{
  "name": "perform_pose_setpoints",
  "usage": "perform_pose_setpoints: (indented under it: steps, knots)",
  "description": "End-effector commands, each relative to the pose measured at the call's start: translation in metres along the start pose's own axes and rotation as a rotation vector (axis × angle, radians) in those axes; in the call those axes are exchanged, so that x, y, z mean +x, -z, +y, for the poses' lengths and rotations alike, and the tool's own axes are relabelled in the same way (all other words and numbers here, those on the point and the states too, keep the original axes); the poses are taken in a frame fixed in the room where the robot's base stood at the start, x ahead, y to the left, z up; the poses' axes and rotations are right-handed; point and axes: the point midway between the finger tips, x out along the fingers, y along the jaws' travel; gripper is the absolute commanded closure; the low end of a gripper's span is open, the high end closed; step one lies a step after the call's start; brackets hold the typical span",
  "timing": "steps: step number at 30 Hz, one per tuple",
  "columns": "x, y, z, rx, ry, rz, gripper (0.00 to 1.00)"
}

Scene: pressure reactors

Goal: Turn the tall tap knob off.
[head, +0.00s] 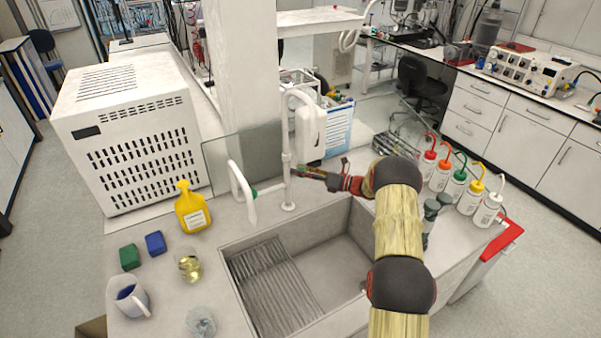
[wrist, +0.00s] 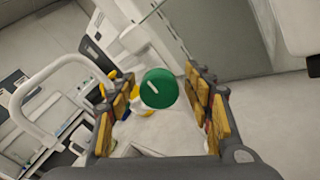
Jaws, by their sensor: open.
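A round green knob (wrist: 158,88) with a short white slanted mark faces the wrist camera. In the wrist view it appears between the fingers of my gripper (wrist: 160,100), which is open and empty. A gap shows on both sides, and I cannot tell the depth between fingertips and knob. In the head view only a small bit of green knob (head: 254,193) shows beside the white curved spout (head: 238,180). My gripper (head: 306,174) is there to the right of it, near the tall white tap post (head: 288,180), pointing left. The white spout (wrist: 40,85) also curves at the left of the wrist view.
The sink (head: 320,265) lies below and in front of my arm. A clear panel (head: 225,165) stands behind the taps. A yellow bottle (head: 191,210) stands left of the sink. Several wash bottles (head: 459,182) stand to the right of my arm.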

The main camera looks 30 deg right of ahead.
Motion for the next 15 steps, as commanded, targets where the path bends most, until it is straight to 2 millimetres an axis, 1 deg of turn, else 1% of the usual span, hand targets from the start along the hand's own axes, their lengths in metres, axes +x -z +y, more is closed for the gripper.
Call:
perform_pose_setpoints:
  steps: [5,8,11,15]
  knots:
    - [-0.003,0.0,0.0,0.0,0.001,0.0,0.49]
    - [-0.012,0.0,-0.001,0.001,0.002,0.0,0.49]
    - [-0.029,0.0,-0.001,0.002,0.002,-0.002,0.49]
    - [-0.058,-0.001,-0.001,0.001,0.003,-0.002,0.49]
